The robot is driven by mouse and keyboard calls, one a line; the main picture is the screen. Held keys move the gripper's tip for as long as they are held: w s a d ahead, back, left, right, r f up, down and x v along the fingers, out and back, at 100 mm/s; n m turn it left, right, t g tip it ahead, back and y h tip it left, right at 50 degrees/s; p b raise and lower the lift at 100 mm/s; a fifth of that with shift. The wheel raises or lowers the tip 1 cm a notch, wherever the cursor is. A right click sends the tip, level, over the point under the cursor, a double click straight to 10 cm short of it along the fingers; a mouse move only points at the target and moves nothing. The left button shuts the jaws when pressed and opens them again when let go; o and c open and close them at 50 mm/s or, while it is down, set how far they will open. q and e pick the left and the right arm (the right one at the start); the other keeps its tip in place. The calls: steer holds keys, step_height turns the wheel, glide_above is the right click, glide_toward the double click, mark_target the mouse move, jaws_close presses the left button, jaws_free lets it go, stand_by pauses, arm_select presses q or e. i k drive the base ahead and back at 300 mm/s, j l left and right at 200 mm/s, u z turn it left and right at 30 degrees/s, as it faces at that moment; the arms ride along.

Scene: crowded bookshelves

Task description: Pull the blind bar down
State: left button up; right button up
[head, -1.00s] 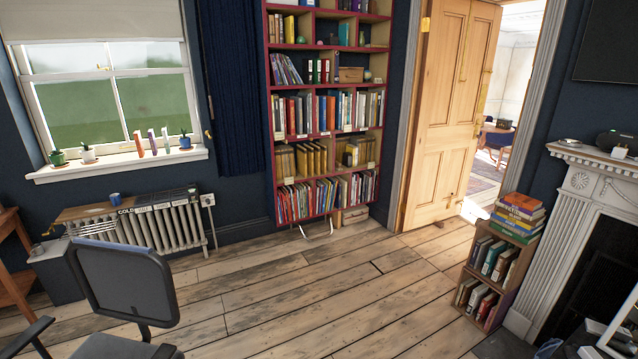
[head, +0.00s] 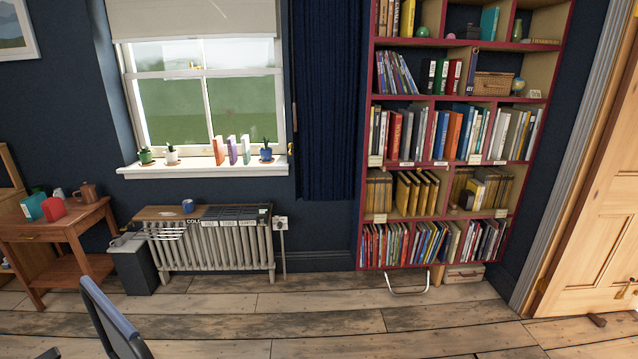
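The window blind (head: 196,24) is a pale grey roller blind, drawn partly down over the top of the window (head: 205,100) in the head view. Its bottom edge, where the bar (head: 195,38) sits, hangs level above the upper panes. The lower part of the window is uncovered and shows green outside. Neither of my grippers shows in the head view, so I cannot see whether they are open or shut.
A radiator (head: 216,245) with a shelf and mug stands below the window. A chair (head: 112,318) is at the lower left, by a wooden side table (head: 62,232). A crowded bookshelf (head: 366,200) stands right. Potted plants and books line the sill (head: 195,168). Floor (head: 330,325) ahead is clear.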

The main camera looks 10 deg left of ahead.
mark_target(229, 21)
steer(key=i+j+u, duration=0.25)
steer(key=i, duration=0.6)
steer(key=i+l+u, duration=0.1)
steer(key=i+u, duration=0.2)
steer(key=i, duration=0.5)
steer(key=i+l+u, duration=0.25)
steer(key=i, duration=0.55)
